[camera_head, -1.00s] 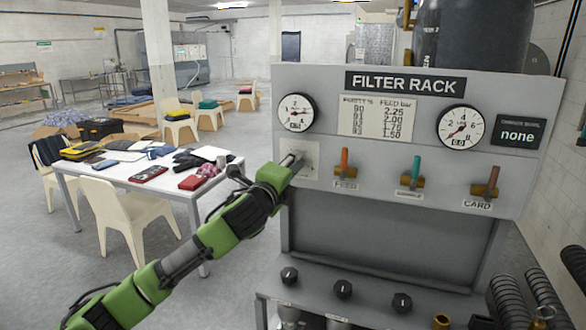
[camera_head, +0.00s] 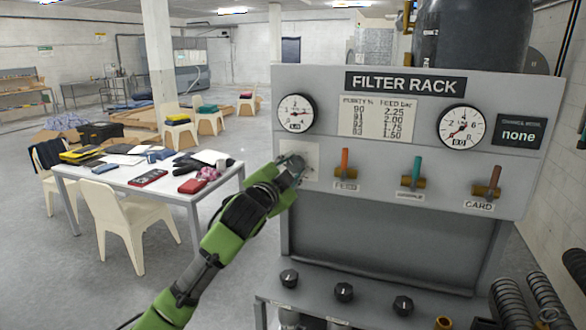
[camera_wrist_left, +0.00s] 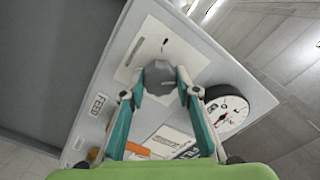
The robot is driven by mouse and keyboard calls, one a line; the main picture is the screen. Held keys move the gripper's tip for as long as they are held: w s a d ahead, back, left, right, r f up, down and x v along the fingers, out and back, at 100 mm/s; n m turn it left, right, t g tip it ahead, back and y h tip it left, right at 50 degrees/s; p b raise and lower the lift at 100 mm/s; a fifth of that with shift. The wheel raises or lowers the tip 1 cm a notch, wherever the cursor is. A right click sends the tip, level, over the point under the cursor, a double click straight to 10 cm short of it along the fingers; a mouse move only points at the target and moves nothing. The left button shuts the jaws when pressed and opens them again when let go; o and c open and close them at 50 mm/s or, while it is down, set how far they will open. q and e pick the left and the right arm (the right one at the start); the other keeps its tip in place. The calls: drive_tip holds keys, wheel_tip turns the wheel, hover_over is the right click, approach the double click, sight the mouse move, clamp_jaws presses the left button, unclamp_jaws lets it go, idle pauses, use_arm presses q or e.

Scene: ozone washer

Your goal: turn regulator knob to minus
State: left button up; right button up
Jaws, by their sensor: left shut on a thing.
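The regulator knob (camera_wrist_left: 160,75) is a grey faceted knob on a pale square plate (camera_wrist_left: 152,46) with a dark tick mark, seen in the left wrist view. My left gripper (camera_wrist_left: 160,88) is shut on it, one teal finger on each side. In the head view the left gripper (camera_head: 291,166) is at the panel's left side, below the left gauge (camera_head: 295,114), and hides most of the knob. The gauge needle points to the right. The minus mark cannot be made out. My right gripper is not in view.
The FILTER RACK panel (camera_head: 395,88) carries an orange lever (camera_head: 345,160), a teal lever (camera_head: 416,169) and a brown lever (camera_head: 493,179) right of the knob. Black knobs (camera_head: 344,292) sit on the lower ledge. A cluttered white table (camera_head: 194,208) stands to the left.

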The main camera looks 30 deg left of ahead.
use_arm(q)
drive_tip(key=n, duration=0.4)
drive_tip(key=shift+f+n, duration=0.1)
drive_tip(key=shift+n, duration=0.2)
drive_tip(key=n+p, duration=0.1)
drive_tip(key=n, duration=0.3)
drive_tip(key=shift+d+n, duration=0.1)
drive_tip(key=shift+n, duration=0.2)
drive_tip(key=n+p, duration=0.1)
drive_tip(key=n, duration=0.4)
drive_tip(key=n+p, duration=0.1)
drive_tip(key=n, duration=0.3)
drive_tip(key=shift+f+n, duration=0.1)
drive_tip(key=shift+n, duration=0.2)
drive_tip(key=o, duration=1.1)
